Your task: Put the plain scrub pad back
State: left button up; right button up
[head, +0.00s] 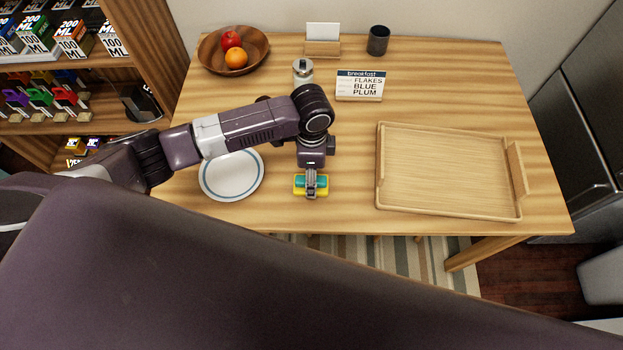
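A small yellow and teal scrub pad (298,192) is at the front edge of the wooden table, right of the plate. My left gripper (311,188) points down over its middle, with a finger in front of the pad's near side. The far finger is hidden, so I cannot tell whether the gripper is closed on the pad, or whether the pad rests on the table. Part of the pad's top is covered by the gripper. My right gripper is not in view.
A white plate with a blue ring (231,180) lies under my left arm. A wooden tray (450,126) stands at right. A fruit bowl (210,62), shaker (303,72), breakfast sign (360,86) and dark cup (378,41) stand farther back. Stocked shelves (100,62) are at left.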

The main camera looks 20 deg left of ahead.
pick_arm(q)
notch_tip(320, 180, up, 9)
jog(key=shift+f+b, duration=0.15)
jog(key=shift+b, duration=0.15)
jog(key=shift+f, duration=0.1)
dwell(0.4)
